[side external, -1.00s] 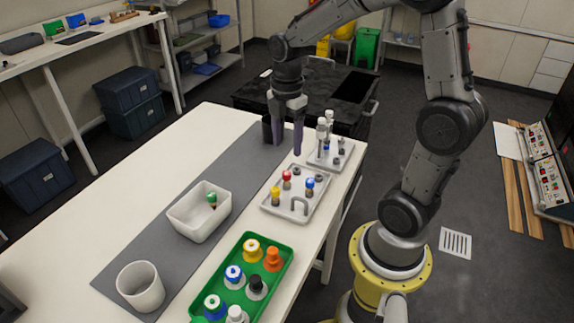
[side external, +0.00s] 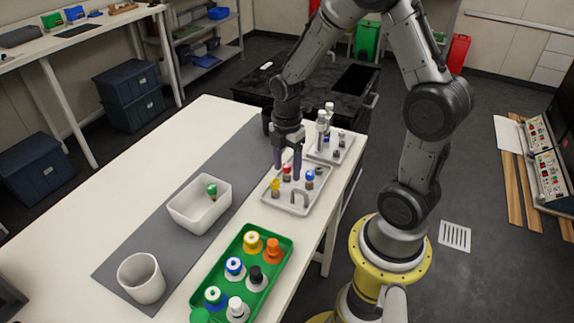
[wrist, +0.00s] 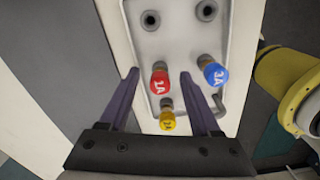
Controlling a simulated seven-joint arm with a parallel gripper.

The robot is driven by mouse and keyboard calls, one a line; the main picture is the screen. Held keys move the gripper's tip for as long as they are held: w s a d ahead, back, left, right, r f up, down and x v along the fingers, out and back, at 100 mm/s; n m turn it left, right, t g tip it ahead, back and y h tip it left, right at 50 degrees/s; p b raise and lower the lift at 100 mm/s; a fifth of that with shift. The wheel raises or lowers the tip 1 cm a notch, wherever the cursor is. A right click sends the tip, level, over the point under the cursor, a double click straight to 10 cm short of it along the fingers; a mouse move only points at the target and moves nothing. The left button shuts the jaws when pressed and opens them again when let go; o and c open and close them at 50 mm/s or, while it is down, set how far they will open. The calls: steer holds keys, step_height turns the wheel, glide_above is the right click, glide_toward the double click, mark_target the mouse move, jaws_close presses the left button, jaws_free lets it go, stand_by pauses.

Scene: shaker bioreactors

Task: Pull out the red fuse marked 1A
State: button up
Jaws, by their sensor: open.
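The red fuse (side external: 287,170) stands upright in the light grey fuse panel (side external: 284,206). In the wrist view the red fuse (wrist: 160,84) shows its 1A mark and sits between the two fingertips, with a gap on both sides. My gripper (side external: 287,167) is open, its fingers pointing down around the red fuse; it also shows in the wrist view (wrist: 159,76). A blue fuse (wrist: 215,74) marked 3A is right of the right finger. A yellow fuse (wrist: 167,121) is nearer the palm, between the fingers. How low the fingertips reach is unclear.
A second grey panel (side external: 341,154) with taller grey parts stands behind. A white bin (side external: 183,217) holds a green-topped piece (side external: 212,190). A white cup (side external: 140,278) and a green tray (side external: 213,277) of capped bottles are nearer. The panel has a handle (side external: 300,194).

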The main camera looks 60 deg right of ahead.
mark_target(287, 165)
jaws_close()
steer(key=shift+r, duration=1.05)
steer(key=shift+r, duration=0.25)
steer(key=shift+r, duration=0.1)
stand_by(0.4)
steer(key=shift+r, duration=1.45)
